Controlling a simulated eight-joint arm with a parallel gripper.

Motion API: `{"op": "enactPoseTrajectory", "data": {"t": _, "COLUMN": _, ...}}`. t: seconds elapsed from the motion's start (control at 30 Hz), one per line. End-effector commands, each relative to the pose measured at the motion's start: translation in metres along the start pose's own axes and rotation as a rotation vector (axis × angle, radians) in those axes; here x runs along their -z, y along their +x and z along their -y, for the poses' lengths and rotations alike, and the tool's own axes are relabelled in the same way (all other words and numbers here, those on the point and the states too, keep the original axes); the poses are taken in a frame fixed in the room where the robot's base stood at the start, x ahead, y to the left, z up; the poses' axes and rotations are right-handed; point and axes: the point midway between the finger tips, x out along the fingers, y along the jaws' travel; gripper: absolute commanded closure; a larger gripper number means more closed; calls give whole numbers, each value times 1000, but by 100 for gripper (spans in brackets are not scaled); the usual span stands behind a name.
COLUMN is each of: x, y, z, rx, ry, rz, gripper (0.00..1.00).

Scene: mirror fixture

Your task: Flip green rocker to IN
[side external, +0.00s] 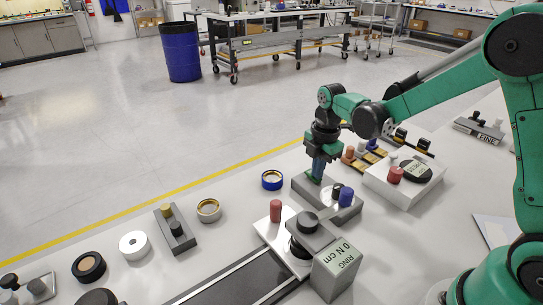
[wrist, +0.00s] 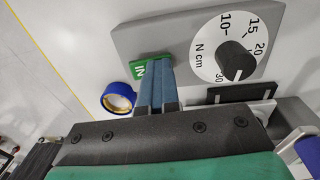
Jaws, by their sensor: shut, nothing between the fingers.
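The green rocker (wrist: 138,69) sits on the grey fixture (wrist: 165,40) in the wrist view, with white "IN" lettering on its visible part. My gripper (wrist: 159,62) is shut and empty. Its blue fingers point at the rocker, with the tips at or over its right part and hiding some of it. Whether they touch it, I cannot tell. In the side view, my gripper (side external: 316,178) points down onto the left part of the grey fixture (side external: 299,189), and only a sliver of green shows by the fingertips. The rocker's tilt is not clear.
A dial with a black knob (wrist: 235,58), marked N cm, is right of the rocker. A blue ring (wrist: 118,98) lies left of the fixture.

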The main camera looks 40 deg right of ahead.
Motion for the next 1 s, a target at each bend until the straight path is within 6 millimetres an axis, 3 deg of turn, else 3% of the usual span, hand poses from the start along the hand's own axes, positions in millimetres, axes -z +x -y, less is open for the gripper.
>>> {"op": "enactPoseTrajectory", "data": {"t": 0.87, "x": 0, "y": -2, "z": -16, "rx": -3, "ry": -1, "rz": 0, "gripper": 100}}
{"op": "enactPoseTrajectory", "data": {"t": 1.0, "x": 0, "y": -10, "z": -16, "rx": -2, "ry": -1, "rz": 1, "gripper": 100}}
